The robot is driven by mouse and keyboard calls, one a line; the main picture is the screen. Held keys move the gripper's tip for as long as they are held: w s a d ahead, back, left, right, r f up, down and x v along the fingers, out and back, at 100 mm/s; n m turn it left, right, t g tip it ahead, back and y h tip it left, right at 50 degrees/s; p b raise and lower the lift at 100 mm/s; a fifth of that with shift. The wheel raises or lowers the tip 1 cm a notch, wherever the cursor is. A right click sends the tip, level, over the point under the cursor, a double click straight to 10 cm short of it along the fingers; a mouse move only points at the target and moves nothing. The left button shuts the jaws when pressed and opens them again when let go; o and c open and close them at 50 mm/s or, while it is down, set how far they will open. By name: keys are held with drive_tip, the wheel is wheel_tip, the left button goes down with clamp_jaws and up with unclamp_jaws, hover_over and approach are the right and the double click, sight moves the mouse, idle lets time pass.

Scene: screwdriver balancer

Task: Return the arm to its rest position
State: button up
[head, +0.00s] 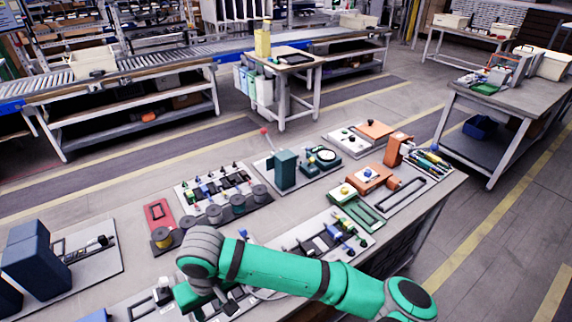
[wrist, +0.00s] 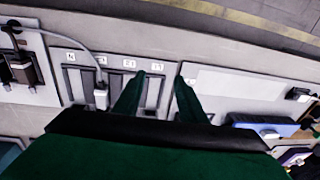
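My green arm (head: 300,272) reaches from the lower right of the head view to the left, over the front of the workbench (head: 120,205). Its grey wrist joint is above the bench's front part, and my gripper hangs below it, partly hidden. In the wrist view, my gripper (wrist: 160,79) shows two dark green fingers standing apart with nothing between them. They point toward a grey panel with labelled slots (wrist: 115,62). A white plug (wrist: 101,95) on a grey cable is at a slot left of the fingers, apart from them.
Several spools (head: 238,204) and a red tray (head: 158,213) lie close behind my wrist. A dark blue box (head: 36,258) stands at the left. A teal block (head: 285,168) and orange fixtures (head: 371,177) stand farther back. A blue item (wrist: 262,124) lies right of the fingers.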

drive_tip(key=s+a+r+t+y, duration=0.1)
drive_tip(key=a+r+y, duration=0.3)
drive_tip(key=a, duration=0.5)
drive_tip(key=a+r+y, duration=0.3)
drive_tip(key=a+y, duration=0.1)
drive_tip(key=a, duration=0.5)
drive_tip(key=w+a+r+m+t+y, duration=0.35)
drive_tip(key=r+t+y, duration=0.2)
drive_tip(key=r, duration=0.25)
drive_tip(key=s+d+f+m+t+h, duration=0.1)
drive_tip(key=d+f+m+t+h, duration=0.35)
drive_tip(key=d+f, duration=0.4)
drive_tip(key=s+d+f+m+t+h, duration=0.1)
drive_tip(key=d+f+m+t+h, duration=0.35)
drive_tip(key=d, duration=0.65)
drive_tip(key=s+d+f+n+h, duration=0.2)
drive_tip(key=s+d+f+h, duration=0.1)
drive_tip(key=s+d, duration=0.6)
drive_tip(key=s+d+f+n+h, duration=0.3)
drive_tip(key=s+d+f, duration=0.1)
drive_tip(key=s+d, duration=0.6)
drive_tip(key=s, duration=0.3)
drive_tip(key=shift+s+d+f, duration=0.2)
drive_tip(key=shift+f, duration=0.1)
